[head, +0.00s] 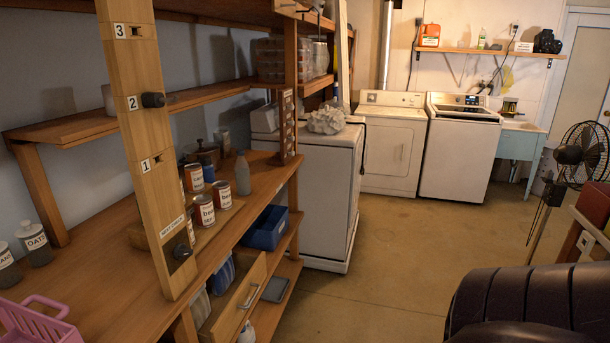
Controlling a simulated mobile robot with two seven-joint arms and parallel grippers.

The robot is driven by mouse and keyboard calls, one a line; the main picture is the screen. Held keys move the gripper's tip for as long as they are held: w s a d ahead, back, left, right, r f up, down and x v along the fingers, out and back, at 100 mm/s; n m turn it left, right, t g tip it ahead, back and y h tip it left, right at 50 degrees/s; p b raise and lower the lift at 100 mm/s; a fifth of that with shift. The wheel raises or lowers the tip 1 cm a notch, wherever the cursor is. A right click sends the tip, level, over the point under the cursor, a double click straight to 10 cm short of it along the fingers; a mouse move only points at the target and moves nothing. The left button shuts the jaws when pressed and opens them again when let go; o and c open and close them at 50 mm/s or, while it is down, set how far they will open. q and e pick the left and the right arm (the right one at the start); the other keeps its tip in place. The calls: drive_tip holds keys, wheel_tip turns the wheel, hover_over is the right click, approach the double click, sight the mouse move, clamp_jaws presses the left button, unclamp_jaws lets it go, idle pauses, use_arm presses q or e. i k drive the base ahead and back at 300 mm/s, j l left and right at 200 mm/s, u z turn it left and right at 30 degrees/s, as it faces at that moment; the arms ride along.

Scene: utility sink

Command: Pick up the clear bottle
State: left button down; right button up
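A grey, possibly translucent bottle (242,175) stands upright on the wooden workbench, to the right of several labelled cans. A small pale bottle (482,39) stands on the far wall shelf, between a red-orange container and a dark object. I cannot tell from this view which of these is the clear bottle. The utility sink (520,143) is pale blue-green and stands at the back right, beside the washer. Neither of my grippers is in view.
The workbench (95,258) runs along the left, with a wooden post in front and an open drawer (238,300) below. A fan (582,155) stands at right. A large dark ribbed object (540,303) fills the lower right. The concrete floor (400,245) between is clear.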

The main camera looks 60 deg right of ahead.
sight(241, 169)
drive_tip(key=z, duration=1.4)
drive_tip(key=i+l+u, duration=0.1)
drive_tip(key=i+l, duration=0.3)
drive_tip(key=i+l+u, duration=0.15)
drive_tip(key=i+l, duration=0.25)
drive_tip(key=i+l+u, duration=0.1)
drive_tip(key=i+l, duration=0.25)
drive_tip(key=l, duration=0.2)
drive_tip(key=i+l+u, duration=0.1)
drive_tip(key=i+l, duration=0.25)
drive_tip(key=l, duration=0.15)
drive_tip(key=i+l+u, duration=0.15)
drive_tip(key=i+l, duration=0.2)
drive_tip(key=l, duration=0.2)
drive_tip(key=i+l+u, duration=0.1)
drive_tip(key=i+l, duration=0.15)
drive_tip(key=l, duration=0.3)
drive_tip(key=i+l+u, duration=0.15)
drive_tip(key=i+l, duration=0.15)
drive_tip(key=l, duration=0.3)
drive_tip(key=i+l+u, duration=0.1)
drive_tip(key=i+l, duration=0.15)
drive_tip(key=l, duration=0.4)
